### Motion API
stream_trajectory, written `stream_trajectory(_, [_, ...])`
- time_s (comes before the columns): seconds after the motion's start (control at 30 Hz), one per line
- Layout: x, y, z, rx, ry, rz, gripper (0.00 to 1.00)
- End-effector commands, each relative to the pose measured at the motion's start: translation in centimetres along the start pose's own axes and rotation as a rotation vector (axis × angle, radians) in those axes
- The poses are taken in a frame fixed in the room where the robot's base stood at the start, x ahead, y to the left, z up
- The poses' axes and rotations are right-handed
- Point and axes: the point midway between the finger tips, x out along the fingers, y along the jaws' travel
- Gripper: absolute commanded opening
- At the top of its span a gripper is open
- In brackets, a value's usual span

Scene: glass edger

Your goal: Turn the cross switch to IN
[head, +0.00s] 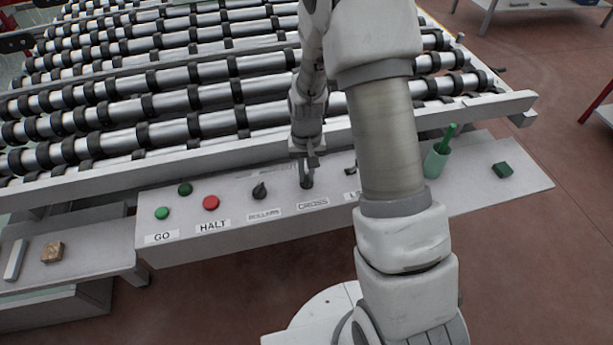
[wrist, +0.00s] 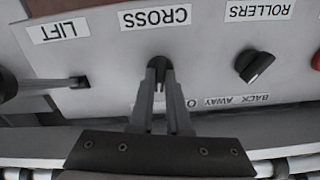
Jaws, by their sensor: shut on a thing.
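The cross switch (head: 307,182) is a dark knob on the sloping grey control panel, above the label CROSS. In the wrist view the cross switch (wrist: 158,64) sits between my fingertips, beside its upside-down CROSS label (wrist: 156,17). My gripper (head: 311,160) reaches down onto the knob from the roller side, and in the wrist view my gripper (wrist: 160,76) is shut on it. The fingers hide most of the knob and part of the lettering beside it, so I cannot read which way the switch points.
The rollers knob (wrist: 255,66) is to one side of the cross switch and the lift lever (wrist: 75,82) to the other. The green GO button (head: 162,213) and red HALT button (head: 211,202) are further left. A green cup (head: 435,163) stands right of my arm. Rollers (head: 180,105) lie behind.

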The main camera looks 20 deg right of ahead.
Motion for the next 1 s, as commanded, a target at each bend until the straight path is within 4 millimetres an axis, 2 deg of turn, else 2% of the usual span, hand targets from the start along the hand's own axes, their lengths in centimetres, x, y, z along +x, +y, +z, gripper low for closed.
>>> stream_trajectory(0.2, [0.11, -0.04, 0.00, 0.183, 0.001, 0.001, 0.00])
stream_trajectory(0.5, [0.03, -0.05, 0.04, 0.361, -0.001, 0.000, 0.00])
stream_trajectory(1.0, [-0.03, -0.02, 0.01, 0.444, 0.000, 0.000, 0.00])
